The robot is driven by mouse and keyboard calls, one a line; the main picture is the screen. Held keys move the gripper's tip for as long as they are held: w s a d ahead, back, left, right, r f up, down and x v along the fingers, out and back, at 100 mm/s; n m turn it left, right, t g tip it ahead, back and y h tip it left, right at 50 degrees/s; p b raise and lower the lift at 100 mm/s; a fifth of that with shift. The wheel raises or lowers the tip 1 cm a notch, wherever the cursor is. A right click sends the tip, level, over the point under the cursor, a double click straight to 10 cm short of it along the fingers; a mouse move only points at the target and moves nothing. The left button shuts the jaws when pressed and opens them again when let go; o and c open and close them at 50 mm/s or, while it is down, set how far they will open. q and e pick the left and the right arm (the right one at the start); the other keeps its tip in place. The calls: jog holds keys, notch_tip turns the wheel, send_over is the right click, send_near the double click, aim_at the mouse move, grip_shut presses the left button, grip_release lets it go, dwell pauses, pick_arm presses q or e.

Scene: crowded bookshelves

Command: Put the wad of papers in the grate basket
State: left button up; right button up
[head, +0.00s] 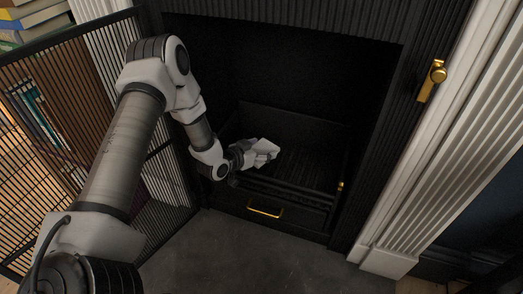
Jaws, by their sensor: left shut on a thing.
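A crumpled white wad of papers (264,151) is held by my left gripper (246,157), whose arm reaches in from the left through the open front of a black fireplace. The gripper is shut on the wad. The wad is over the left part of the dark grate basket (305,172), inside the fireplace; I cannot tell whether it touches the bars. The gripper's fingers are small and dark here. My right gripper is not in view.
An open black mesh door (165,205) stands at the left, close to my arm. A brass latch (433,80) is on the right frame. A drawer with a brass handle (265,212) lies below the grate. White fluted trim (440,150) rises at the right. The grey hearth (250,260) is clear.

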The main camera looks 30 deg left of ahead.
pick_arm(q)
jog(key=shift+f, duration=0.6)
jog(key=o, duration=1.1)
jog(key=shift+o, duration=0.2)
jog(key=shift+r, duration=0.1)
